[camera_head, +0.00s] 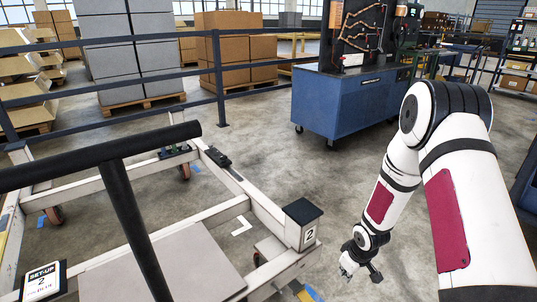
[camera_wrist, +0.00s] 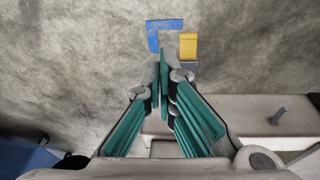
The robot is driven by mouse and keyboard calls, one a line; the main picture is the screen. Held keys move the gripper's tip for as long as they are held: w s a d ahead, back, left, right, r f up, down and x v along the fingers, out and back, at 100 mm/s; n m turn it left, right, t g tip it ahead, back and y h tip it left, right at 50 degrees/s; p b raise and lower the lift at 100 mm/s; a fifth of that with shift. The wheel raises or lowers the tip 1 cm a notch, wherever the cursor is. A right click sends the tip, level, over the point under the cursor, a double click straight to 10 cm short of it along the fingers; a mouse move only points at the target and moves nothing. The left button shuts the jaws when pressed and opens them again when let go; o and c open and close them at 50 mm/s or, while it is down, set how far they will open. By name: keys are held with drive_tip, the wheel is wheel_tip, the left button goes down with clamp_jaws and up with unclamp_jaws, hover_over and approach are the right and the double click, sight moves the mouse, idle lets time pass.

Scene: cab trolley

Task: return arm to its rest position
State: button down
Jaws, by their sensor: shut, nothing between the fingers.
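My arm (camera_head: 450,170) reaches in from the right in the head view, white with dark joints and red panels, bent downward. My gripper (camera_head: 348,265) hangs low over the floor, just right of the trolley's corner post. In the wrist view my gripper (camera_wrist: 160,70) has its two teal-lined fingers together, with nothing between them. The trolley frame (camera_head: 265,205) is off-white, with a black-capped corner post (camera_head: 304,224) marked 2. Part of the frame also shows in the wrist view (camera_wrist: 250,112), right of and below the fingers.
A black handrail (camera_head: 100,157) crosses the left foreground. A blue workbench (camera_head: 345,100) stands behind the arm. Dark railings (camera_head: 218,80) and stacked boxes (camera_head: 235,50) are at the back. Blue tape (camera_wrist: 163,25) and yellow tape (camera_wrist: 188,46) mark the floor. Open floor lies between trolley and workbench.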

drive_tip(key=s+r+m+h, duration=0.15)
drive_tip(key=s+r, duration=0.35)
drive_tip(key=r, duration=0.9)
drive_tip(key=s+r+m+h, duration=0.15)
drive_tip(key=s+r, duration=0.25)
drive_tip(key=r, duration=1)
drive_tip(key=s+a+r+m+g+y, duration=0.15)
drive_tip(key=s+r, duration=0.25)
drive_tip(key=s, duration=0.6)
drive_tip(key=s+a+r+m, duration=0.15)
drive_tip(key=s+r, duration=0.25)
drive_tip(key=s, duration=0.5)
drive_tip(key=s+a+r+m+g+y, duration=0.1)
drive_tip(key=s+a+r, duration=0.25)
drive_tip(key=s, duration=0.65)
wheel_tip(320, 180, up, 32)
drive_tip(key=d+t+p, duration=0.1)
drive_tip(key=t+p, duration=0.3)
drive_tip(key=p, duration=2.5)
drive_tip(key=shift+n+p, duration=0.3)
drive_tip(key=shift+p, duration=0.05)
